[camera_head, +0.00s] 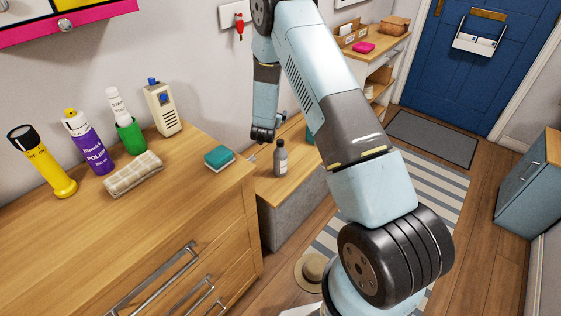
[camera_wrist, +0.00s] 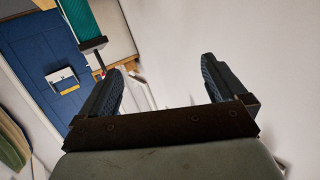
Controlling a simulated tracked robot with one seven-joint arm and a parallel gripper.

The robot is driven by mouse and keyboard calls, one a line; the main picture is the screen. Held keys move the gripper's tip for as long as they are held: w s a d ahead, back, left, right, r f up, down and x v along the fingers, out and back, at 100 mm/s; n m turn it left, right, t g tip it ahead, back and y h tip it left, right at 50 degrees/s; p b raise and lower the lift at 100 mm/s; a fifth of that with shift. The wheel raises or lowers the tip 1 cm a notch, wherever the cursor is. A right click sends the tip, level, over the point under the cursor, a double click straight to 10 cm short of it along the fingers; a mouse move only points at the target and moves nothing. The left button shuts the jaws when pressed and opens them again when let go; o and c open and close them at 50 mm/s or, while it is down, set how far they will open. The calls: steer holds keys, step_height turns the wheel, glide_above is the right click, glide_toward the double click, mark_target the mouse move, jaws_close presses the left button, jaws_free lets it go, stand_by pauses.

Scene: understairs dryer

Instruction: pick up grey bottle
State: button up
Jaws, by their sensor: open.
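The grey bottle (camera_head: 281,158) has a dark cap and stands upright on a low wooden bench (camera_head: 293,183), right of the dresser in the head view. My arm comes down from above, and its dark lower end is close to the bottle, a little up and left of it in the picture. My gripper (camera_wrist: 165,80) is open and empty in the wrist view, with two dark ribbed fingers wide apart. Between and beyond the fingers is mostly pale wall. I do not make out the bottle in the wrist view.
The dresser (camera_head: 205,205) at left bears a yellow torch (camera_head: 43,165), purple polish bottle (camera_head: 88,145), green-and-white bottle (camera_head: 127,132), cream device (camera_head: 163,108), folded cloth (camera_head: 133,175) and green sponge (camera_head: 219,158). A straw hat (camera_head: 313,268) lies below the bench. A blue door (camera_head: 462,75) stands behind.

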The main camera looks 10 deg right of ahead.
steer(key=h, duration=0.2)
glide_above(278, 158)
steer(key=w, duration=0.4)
steer(key=shift+t, duration=0.4)
step_height(278, 158, down, 11)
steer(key=shift+s+d, duration=0.15)
steer(key=shift+t+h, duration=0.5)
steer(key=shift+h, duration=0.4)
steer(key=s+f, duration=0.2)
steer(key=f, duration=0.1)
steer(key=s+a+f, duration=0.1)
steer(key=f, duration=0.2)
steer(key=s+f, duration=0.2)
steer(key=f, duration=0.1)
steer(key=shift+s+a, duration=0.15)
steer(key=shift+s, duration=0.15)
steer(key=shift+x, duration=3.65)
steer(key=shift+c, duration=0.3)
steer(key=c, duration=1.3)
